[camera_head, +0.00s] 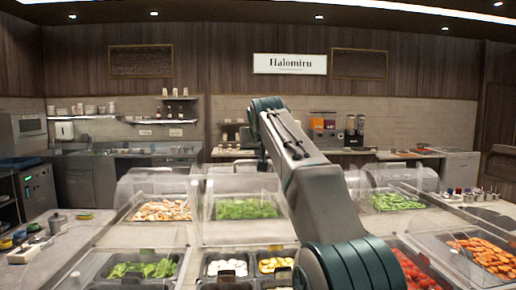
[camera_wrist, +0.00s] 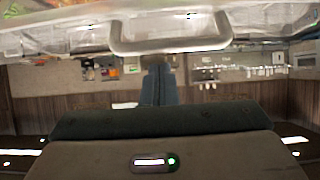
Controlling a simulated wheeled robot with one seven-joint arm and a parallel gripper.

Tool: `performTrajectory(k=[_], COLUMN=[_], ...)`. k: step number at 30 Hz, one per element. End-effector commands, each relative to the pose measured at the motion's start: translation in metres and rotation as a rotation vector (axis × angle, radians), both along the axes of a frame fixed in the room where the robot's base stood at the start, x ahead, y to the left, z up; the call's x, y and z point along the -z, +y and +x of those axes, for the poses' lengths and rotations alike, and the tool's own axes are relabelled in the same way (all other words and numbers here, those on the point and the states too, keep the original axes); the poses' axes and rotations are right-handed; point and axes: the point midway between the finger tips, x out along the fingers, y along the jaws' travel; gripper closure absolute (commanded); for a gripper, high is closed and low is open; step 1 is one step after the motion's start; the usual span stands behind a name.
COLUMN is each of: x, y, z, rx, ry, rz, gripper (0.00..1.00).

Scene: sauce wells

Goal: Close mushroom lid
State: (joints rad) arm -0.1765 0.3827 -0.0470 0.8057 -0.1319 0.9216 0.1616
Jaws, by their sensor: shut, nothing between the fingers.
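I cannot tell for sure which well holds the mushrooms. A small front well with pale round slices (camera_head: 227,267) shows in the head view, and a back left well holds pale and orange pieces (camera_head: 161,211). Clear lids (camera_head: 240,184) stand raised over the back wells. The gripper is shut and empty. A grey U-shaped bar (camera_wrist: 170,46), perhaps a lid handle, is close by at the top of that view. In the head view my arm hides the gripper.
Wells of green leaves (camera_head: 246,209), lettuce (camera_head: 143,269) and orange pieces (camera_head: 487,256) surround the middle. My arm crosses the centre and hides some wells. A side counter with small pots (camera_head: 57,222) is at left. Dispensers (camera_head: 323,121) stand on the back counter.

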Motion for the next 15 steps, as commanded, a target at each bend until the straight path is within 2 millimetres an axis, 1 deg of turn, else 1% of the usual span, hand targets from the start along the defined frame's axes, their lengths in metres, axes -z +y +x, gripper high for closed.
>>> performTrajectory(k=[1,3,15], x=[0.0044,0.006,0.0072], y=[-0.0001,0.0,0.0002], z=[-0.0023,-0.0049,-0.0075], rx=[0.0,0.0,-0.001], ry=[0.002,0.001,0.001], rz=[0.0,0.0,-0.001], gripper=[1.0,1.0,1.0])
